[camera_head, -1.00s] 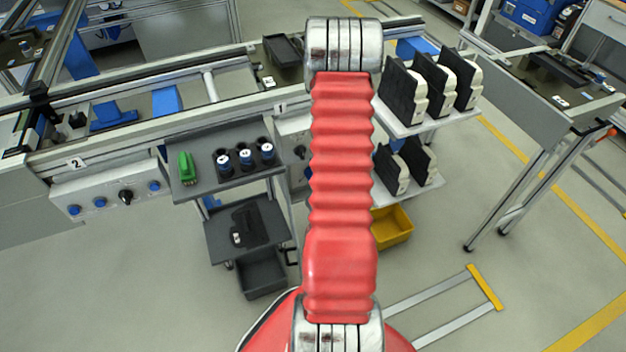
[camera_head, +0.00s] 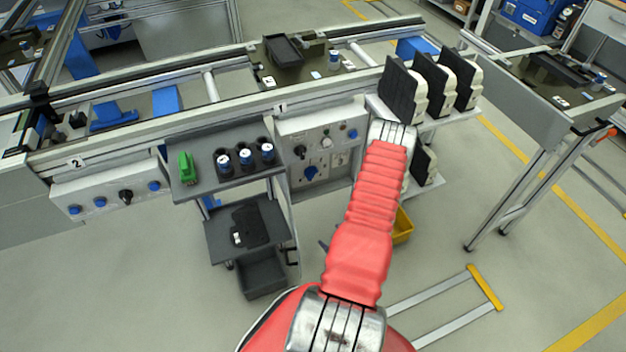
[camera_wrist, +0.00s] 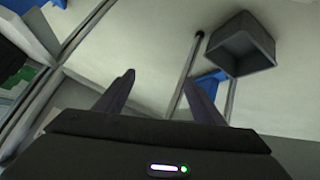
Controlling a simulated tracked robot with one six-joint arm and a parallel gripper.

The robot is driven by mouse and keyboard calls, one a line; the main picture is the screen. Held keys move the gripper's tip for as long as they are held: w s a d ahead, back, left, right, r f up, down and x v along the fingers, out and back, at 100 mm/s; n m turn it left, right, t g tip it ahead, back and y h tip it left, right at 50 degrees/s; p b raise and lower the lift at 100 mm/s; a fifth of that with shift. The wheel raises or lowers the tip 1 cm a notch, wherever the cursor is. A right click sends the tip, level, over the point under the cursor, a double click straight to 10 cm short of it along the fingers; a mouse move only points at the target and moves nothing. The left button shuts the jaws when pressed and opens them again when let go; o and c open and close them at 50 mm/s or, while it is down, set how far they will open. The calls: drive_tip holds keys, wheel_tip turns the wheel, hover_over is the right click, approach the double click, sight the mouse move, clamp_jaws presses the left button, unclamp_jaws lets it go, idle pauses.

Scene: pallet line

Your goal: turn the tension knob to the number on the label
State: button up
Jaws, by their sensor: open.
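A control panel (camera_head: 335,165) marked 1 hangs below the conveyor in the head view. A second panel (camera_head: 90,205) marked 2, at the left, carries a black knob (camera_head: 126,196) between blue ones. I cannot tell which is the tension knob, and no label setting is readable. In the wrist view my gripper (camera_wrist: 158,79) is open, with nothing between its fingers. In the head view it is mostly hidden behind my arm.
A dark cart (camera_head: 215,175) with a green item and several blue-white spools stands left of panel 1. A rack (camera_head: 425,124) of black-and-white parts stands right of it. A yellow bin (camera_head: 403,226) is partly behind my arm. The wrist view shows a grey bin (camera_wrist: 240,42).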

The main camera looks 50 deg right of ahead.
drive_tip(key=w+d+r+n+t+h, duration=0.1)
drive_tip(key=w+r+n+t+h, duration=0.15)
drive_tip(key=r+t, duration=0.2)
drive_tip(key=n+t+h, duration=0.2)
drive_tip(key=t, duration=0.1)
approach(313, 177)
drive_tip(key=v, duration=0.5)
drive_tip(key=shift+w+m, duration=0.15)
drive_tip(key=shift+m, duration=0.2)
drive_tip(key=shift+w, duration=0.15)
drive_tip(key=x, duration=1.3)
drive_tip(key=shift+w+d, duration=0.15)
drive_tip(key=shift+d, duration=0.05)
drive_tip(key=shift+c, duration=0.2)
